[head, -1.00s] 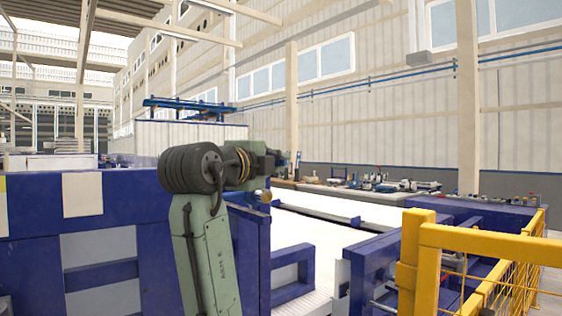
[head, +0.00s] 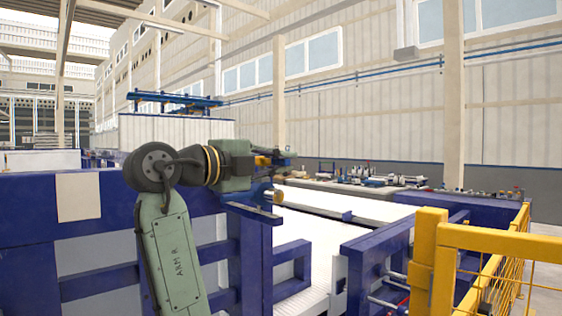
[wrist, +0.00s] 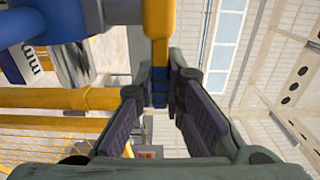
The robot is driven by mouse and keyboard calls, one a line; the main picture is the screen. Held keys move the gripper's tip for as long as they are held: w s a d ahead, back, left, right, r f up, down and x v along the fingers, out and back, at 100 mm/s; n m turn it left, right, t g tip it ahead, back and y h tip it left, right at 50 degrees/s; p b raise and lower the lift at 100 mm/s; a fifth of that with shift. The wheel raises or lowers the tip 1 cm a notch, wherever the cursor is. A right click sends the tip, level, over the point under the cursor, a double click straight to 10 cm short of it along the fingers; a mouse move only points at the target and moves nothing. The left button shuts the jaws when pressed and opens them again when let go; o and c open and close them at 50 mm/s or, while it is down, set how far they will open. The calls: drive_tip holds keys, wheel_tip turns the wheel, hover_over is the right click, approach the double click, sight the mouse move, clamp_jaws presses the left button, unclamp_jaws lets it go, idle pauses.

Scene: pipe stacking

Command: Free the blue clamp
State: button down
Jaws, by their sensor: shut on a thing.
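The blue clamp (head: 262,191) sits at the end of the blue frame in the head view, with a brass-coloured round end. In the wrist view a large blue rounded body (wrist: 42,22), which looks like the clamp, fills the upper left. A yellow bar (wrist: 157,28), which looks like its handle, comes down from the top between my fingers. My gripper (wrist: 160,92) is shut on this yellow bar near its blue lower end. In the head view my gripper (head: 277,159) is just above the clamp, with a little yellow at it. The exact contact is partly hidden by the fingers.
A yellow guard rail (head: 480,238) stands at the right front. Blue frames (head: 292,268) edge a white bed (head: 330,225) in the middle. A workbench with several tools (head: 370,180) runs along the back wall.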

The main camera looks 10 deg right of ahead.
drive_tip(key=c, duration=1.7)
unclamp_jaws()
drive_tip(key=shift+o, duration=0.2)
drive_tip(key=v, duration=1.2)
drive_tip(key=shift+f, duration=0.15)
